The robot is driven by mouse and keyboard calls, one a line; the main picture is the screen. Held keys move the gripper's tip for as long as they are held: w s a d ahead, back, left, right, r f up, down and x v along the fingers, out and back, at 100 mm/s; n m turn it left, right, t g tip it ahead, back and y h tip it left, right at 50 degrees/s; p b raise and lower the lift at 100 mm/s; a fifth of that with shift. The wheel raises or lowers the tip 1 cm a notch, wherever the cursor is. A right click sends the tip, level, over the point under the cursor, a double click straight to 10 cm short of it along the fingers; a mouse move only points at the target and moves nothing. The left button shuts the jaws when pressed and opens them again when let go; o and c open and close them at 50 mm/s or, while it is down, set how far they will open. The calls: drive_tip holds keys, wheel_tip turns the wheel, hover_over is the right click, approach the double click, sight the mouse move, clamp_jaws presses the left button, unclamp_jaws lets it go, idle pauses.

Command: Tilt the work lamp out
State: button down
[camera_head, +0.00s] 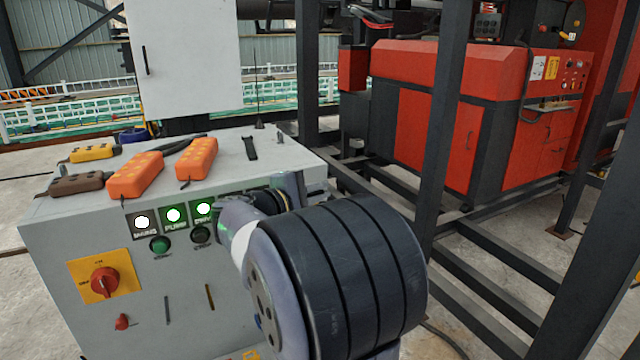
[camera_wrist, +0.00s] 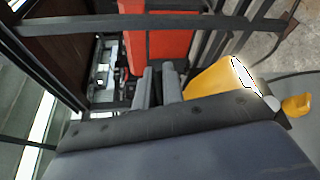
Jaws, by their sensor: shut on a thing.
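The work lamp (camera_wrist: 208,80) is in the wrist view, just right of my gripper's fingers. It has a yellow body and a bright white face turned to the upper right. My gripper (camera_wrist: 159,78) shows as two grey fingers close together, beside the lamp's left end. It is shut on the lamp; the exact part between the fingers is hard to see. In the head view my arm reaches over the front right of the grey cabinet (camera_head: 150,290) and hides the gripper. I cannot make out the lamp there.
Orange pendants (camera_head: 135,175) and a yellow one (camera_head: 92,152) lie on the cabinet top. Dark steel posts (camera_head: 447,130) and low rails stand close on the right, before a red machine (camera_head: 440,130). A small yellow part (camera_wrist: 296,104) shows right of the lamp.

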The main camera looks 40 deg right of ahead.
drive_tip(key=shift+w, duration=0.15)
idle(0.3)
drive_tip(key=c, duration=1.5)
unclamp_jaws()
drive_tip(key=a, duration=0.3)
drive_tip(key=s+a+r+b, duration=0.1)
drive_tip(key=a, duration=0.6)
drive_tip(key=shift+s+a+r, duration=0.2)
drive_tip(key=shift+a+r, duration=0.1)
drive_tip(key=shift+r, duration=0.05)
drive_tip(key=shift+d, duration=0.15)
drive_tip(key=d, duration=0.3)
drive_tip(key=w+d+f+p, duration=0.1)
drive_tip(key=d, duration=0.6)
drive_tip(key=shift+w+d+f, duration=0.2)
drive_tip(key=shift+f, duration=0.1)
